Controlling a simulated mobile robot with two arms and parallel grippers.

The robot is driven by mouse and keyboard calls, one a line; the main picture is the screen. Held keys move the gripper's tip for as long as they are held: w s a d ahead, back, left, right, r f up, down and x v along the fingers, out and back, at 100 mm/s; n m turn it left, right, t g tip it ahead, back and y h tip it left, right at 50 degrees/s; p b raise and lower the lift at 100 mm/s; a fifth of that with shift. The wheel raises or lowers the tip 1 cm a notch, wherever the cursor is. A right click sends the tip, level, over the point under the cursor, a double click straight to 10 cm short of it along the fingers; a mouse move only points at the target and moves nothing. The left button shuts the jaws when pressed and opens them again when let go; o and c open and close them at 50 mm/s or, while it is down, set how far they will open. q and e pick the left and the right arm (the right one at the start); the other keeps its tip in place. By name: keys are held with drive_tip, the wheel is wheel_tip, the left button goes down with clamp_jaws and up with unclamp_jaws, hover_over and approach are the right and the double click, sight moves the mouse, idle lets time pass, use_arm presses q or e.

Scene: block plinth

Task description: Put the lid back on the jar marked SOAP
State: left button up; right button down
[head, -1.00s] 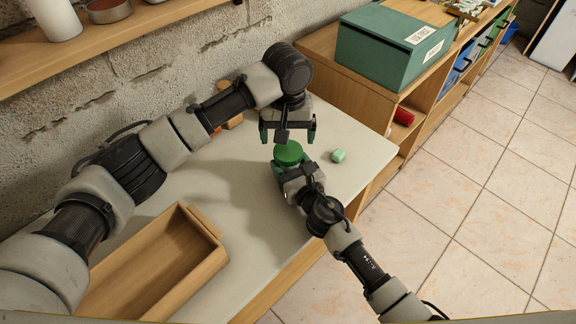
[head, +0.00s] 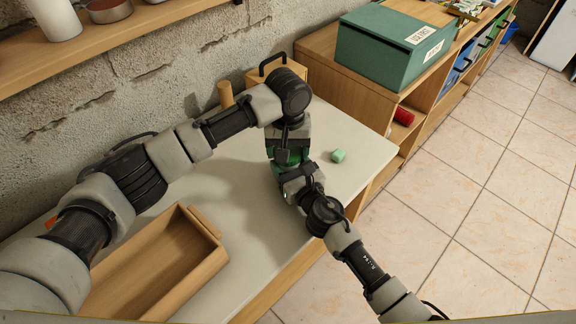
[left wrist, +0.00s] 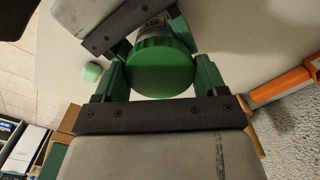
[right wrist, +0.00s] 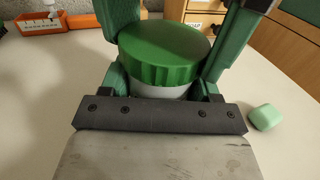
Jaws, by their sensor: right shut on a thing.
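A jar with a broad, ribbed green lid (right wrist: 165,55) stands upright on the table; its pale grey body (right wrist: 160,91) shows under the lid in the right wrist view. The lid appears to sit level on the jar's top. My right gripper (right wrist: 160,85) is shut on the jar body, below the lid. My left gripper (left wrist: 160,75) comes down from above with its fingers open on either side of the lid (left wrist: 161,66). I cannot tell whether they touch it. In the head view, the left gripper (head: 287,158) hides most of the jar.
A mint-green block (head: 338,156) lies right of the jar. An open wooden tray (head: 215,262) is at the table's front left. A green box (head: 390,50) sits on the cabinet.

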use_arm(q)
drive_tip(key=shift+c, duration=0.5)
drive_tip(key=m, duration=0.3)
drive_tip(key=shift+a, duration=0.1)
drive_tip(key=o, duration=0.9)
drive_tip(key=shift+o, duration=0.6)
drive_tip(key=shift+s, duration=0.1)
drive_tip(key=shift+d, duration=0.25)
